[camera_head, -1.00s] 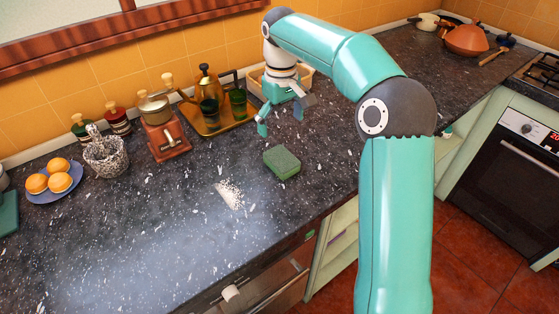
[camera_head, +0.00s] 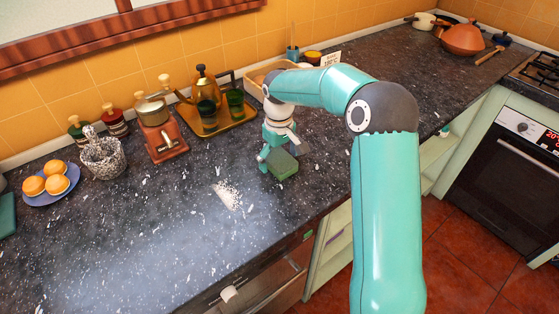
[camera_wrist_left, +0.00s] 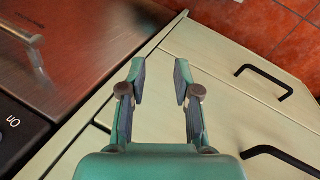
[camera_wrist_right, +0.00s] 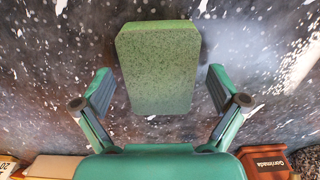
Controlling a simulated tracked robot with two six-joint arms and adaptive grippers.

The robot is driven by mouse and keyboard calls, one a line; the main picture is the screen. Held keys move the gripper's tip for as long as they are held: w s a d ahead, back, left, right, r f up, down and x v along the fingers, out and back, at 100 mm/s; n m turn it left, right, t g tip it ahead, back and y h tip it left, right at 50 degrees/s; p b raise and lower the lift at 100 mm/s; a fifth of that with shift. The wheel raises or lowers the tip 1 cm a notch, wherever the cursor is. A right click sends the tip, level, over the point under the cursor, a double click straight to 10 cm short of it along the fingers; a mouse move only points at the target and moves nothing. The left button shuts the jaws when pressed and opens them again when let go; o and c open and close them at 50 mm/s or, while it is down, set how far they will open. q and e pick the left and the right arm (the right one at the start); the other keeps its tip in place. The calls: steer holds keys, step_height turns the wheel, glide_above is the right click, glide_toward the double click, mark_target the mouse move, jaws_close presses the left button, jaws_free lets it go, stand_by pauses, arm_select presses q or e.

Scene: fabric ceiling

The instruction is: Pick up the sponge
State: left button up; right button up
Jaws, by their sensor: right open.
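A green sponge (camera_head: 283,165) lies flat on the dark speckled counter. My right gripper (camera_head: 280,158) is low over the counter at the sponge's far side, with its fingers open. In the right wrist view the sponge (camera_wrist_right: 158,68) lies ahead of and between the open fingers (camera_wrist_right: 157,90), with a gap on each side. My left gripper is out of the head view. In the left wrist view its fingers (camera_wrist_left: 160,80) are apart with nothing between them, facing pale cabinet fronts (camera_wrist_left: 220,90).
White crumbs (camera_head: 228,195) lie left of the sponge. A tray (camera_head: 215,122) with a pot and glasses, a red coffee grinder (camera_head: 164,140), a speckled cup (camera_head: 103,158) and a blue plate (camera_head: 45,196) stand farther left. The front counter is mostly clear.

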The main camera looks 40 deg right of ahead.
mark_target(280, 158)
steer(key=c, duration=0.9)
steer(key=shift+o, duration=0.2)
steer(key=shift+r, duration=0.1)
steer(key=shift+r, duration=0.55)
step_height(280, 158, up, 19)
steer(key=p, duration=0.2)
steer(key=shift+f, duration=0.15)
steer(key=shift+o, duration=0.4)
steer(key=c, duration=0.4)
steer(key=shift+o, duration=0.2)
